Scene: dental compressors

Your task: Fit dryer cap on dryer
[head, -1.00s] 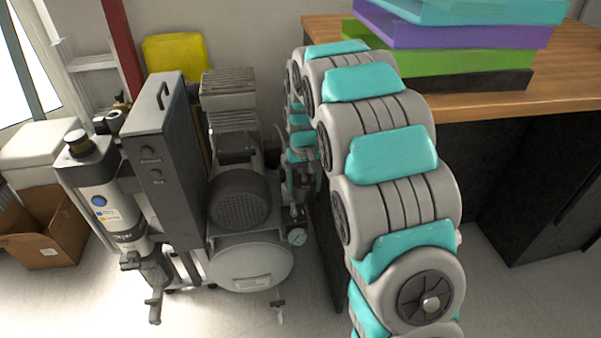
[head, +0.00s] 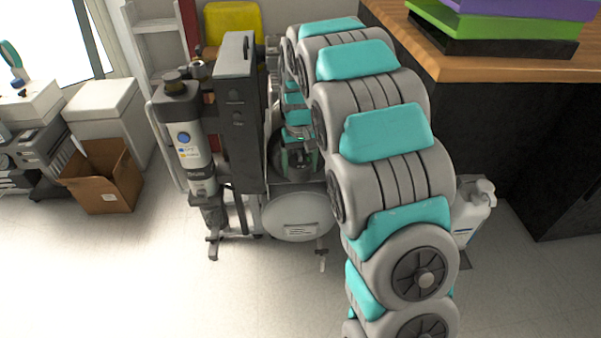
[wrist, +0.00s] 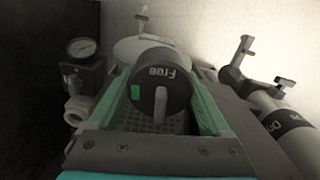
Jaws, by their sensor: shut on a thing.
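A dark round cap (wrist: 160,82), marked "Free" upside down with a green patch, sits between the green fingers of my gripper (wrist: 165,95) in the wrist view. My gripper is shut on it. In the head view my gripper (head: 298,150) is in front of the compressor, right of the tall dark box; the cap cannot be made out there. The dryer (head: 192,140) is an upright white and grey column left of that box, with a dark top (head: 175,82). Part of the dryer (wrist: 290,125) also shows at the right of the wrist view, apart from the gripper.
The tall dark box (head: 240,120) stands between dryer and gripper. A white tank (head: 298,215) lies below. A pressure gauge (wrist: 82,47) is left in the wrist view. A wooden-topped desk (head: 480,66) and white jug (head: 472,210) are at right. Floor is free at front left.

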